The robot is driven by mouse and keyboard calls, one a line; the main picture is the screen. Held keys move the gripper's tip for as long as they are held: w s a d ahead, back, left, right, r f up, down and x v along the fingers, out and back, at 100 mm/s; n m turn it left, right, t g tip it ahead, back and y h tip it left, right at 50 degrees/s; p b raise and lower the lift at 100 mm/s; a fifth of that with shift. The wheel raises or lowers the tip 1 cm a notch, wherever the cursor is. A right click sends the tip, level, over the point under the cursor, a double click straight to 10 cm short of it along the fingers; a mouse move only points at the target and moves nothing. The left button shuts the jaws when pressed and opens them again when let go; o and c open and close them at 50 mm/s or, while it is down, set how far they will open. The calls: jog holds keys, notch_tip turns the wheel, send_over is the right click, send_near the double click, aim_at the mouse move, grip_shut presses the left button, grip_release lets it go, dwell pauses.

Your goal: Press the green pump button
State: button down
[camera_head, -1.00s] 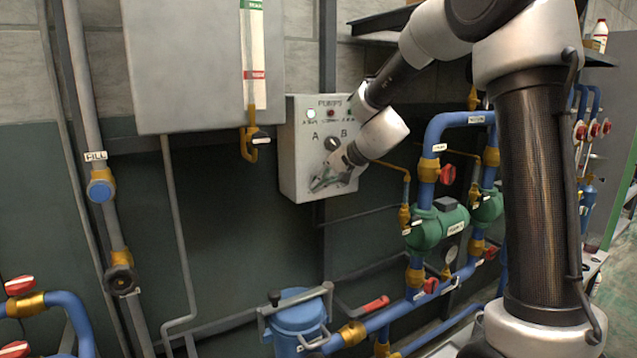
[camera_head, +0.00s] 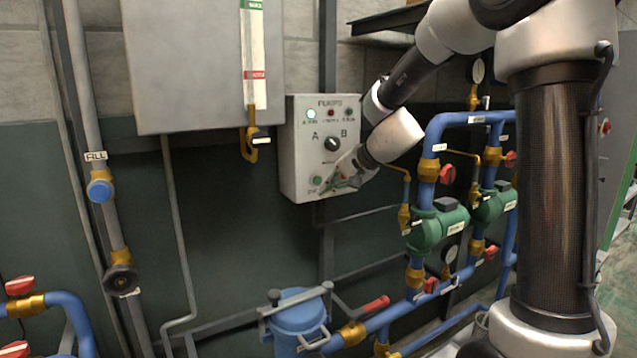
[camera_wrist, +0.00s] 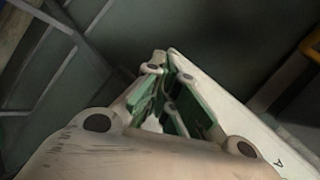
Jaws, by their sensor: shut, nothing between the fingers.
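The grey-white pump box (camera_head: 295,150) hangs on the wall. Its face has an A/B selector knob (camera_head: 331,143). The green pump button (camera_head: 316,181) shows at the lower left of the face and is uncovered. My gripper (camera_head: 335,184) is shut and empty, just right of the button, at the lower part of the face. It looks apart from the button; whether it touches the face I cannot tell. In the wrist view my gripper's green-padded fingers (camera_wrist: 168,68) lie over the edge of the box (camera_wrist: 237,112); the button cannot be made out there.
Above the knob are a white lamp (camera_head: 311,114), a red lamp (camera_head: 331,113) and a green lamp (camera_head: 348,112). A yellow valve (camera_head: 252,143) hangs left of the box. Green pumps (camera_head: 437,228) on blue pipes stand to the right, and a blue canister (camera_head: 298,315) below.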

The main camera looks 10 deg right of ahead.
jog(key=s, duration=0.1)
jog(key=s+d, duration=0.1)
jog(key=shift+s, duration=0.35)
dwell(0.4)
jog(key=s+d+f+n+g+h, duration=0.1)
jog(key=s+d+f+n+g, duration=0.1)
jog(key=s, duration=0.4)
jog(key=s+d+f+n+g+h, duration=0.1)
jog(key=s+d+f+n+g, duration=0.1)
jog(key=s, duration=0.5)
jog(key=s+d+r+n+h, duration=0.1)
jog(key=s+d+r+h, duration=0.1)
jog(key=s+d, duration=0.3)
jog(key=s+d+r+n+h, duration=0.2)
jog(key=s+d, duration=0.4)
jog(key=s, duration=0.7)
jog(key=shift+s+r+t, duration=0.3)
jog(key=shift+r+t, duration=0.1)
jog(key=shift+r, duration=0.1)
